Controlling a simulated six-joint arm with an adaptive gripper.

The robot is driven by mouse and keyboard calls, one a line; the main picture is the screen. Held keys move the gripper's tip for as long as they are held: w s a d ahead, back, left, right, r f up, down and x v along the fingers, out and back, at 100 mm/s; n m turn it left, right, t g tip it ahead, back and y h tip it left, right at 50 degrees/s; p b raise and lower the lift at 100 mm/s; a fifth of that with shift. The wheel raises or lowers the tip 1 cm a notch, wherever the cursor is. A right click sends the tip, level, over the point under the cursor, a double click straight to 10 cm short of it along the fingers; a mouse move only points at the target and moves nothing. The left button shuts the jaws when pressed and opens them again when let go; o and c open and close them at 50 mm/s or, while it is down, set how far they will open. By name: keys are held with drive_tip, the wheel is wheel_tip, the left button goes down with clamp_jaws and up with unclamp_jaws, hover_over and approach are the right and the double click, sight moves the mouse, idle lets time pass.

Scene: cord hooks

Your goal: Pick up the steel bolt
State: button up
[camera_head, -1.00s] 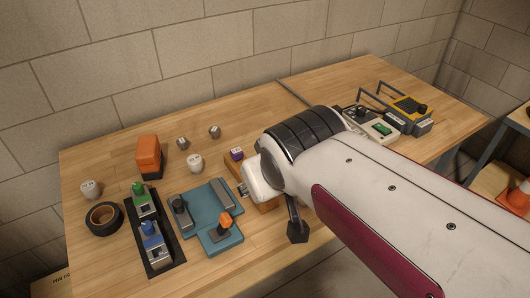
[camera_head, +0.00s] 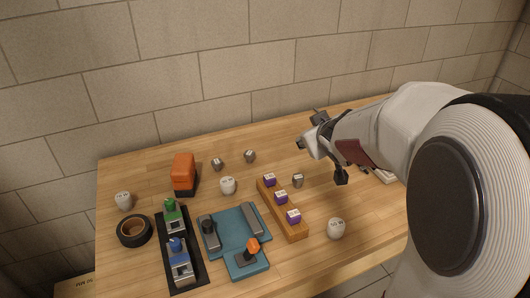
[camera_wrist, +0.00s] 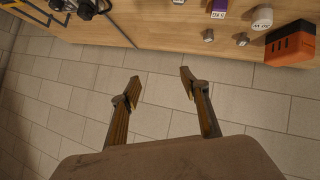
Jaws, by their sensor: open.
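Small grey metal pieces lie on the table: one at the back left (camera_head: 217,164), one beside it (camera_head: 249,155), and one right of the wooden rack (camera_head: 298,180). They look like steel hardware; I cannot tell which is the bolt. Two similar grey pieces, left (camera_wrist: 208,36) and right (camera_wrist: 242,39), show at the top of the wrist view. My gripper (camera_head: 321,161) is to the right of these pieces, above the table's back right.
A wooden rack (camera_head: 298,229) holds purple labelled pieces. White pieces (camera_head: 228,185) (camera_head: 336,228), an orange-black box (camera_head: 184,173), a tape roll (camera_head: 134,231), a black tray (camera_head: 188,275) and a teal plate (camera_head: 232,226) stand around it. The stone wall (camera_head: 200,70) rises behind the table.

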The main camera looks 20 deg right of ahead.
drive_tip(key=w+d+f+n+t+y, duration=0.1)
drive_tip(key=w+d+f, duration=0.3)
drive_tip(key=n+t+y, duration=0.1)
drive_tip(key=n+y, duration=0.2)
drive_tip(key=y, duration=0.5)
approach(301, 178)
drive_tip(key=w, duration=0.3)
drive_tip(key=shift+a+r, duration=0.15)
drive_tip(key=shift+a, duration=0.15)
drive_tip(key=shift+s+a+f, duration=0.15)
drive_tip(key=shift+s+f, duration=0.25)
drive_tip(key=shift+f, duration=0.15)
drive_tip(key=shift+x, duration=1.35)
drive_tip(key=shift+a, duration=0.1)
drive_tip(key=shift+x, duration=2.55)
drive_tip(key=shift+f, duration=0.15)
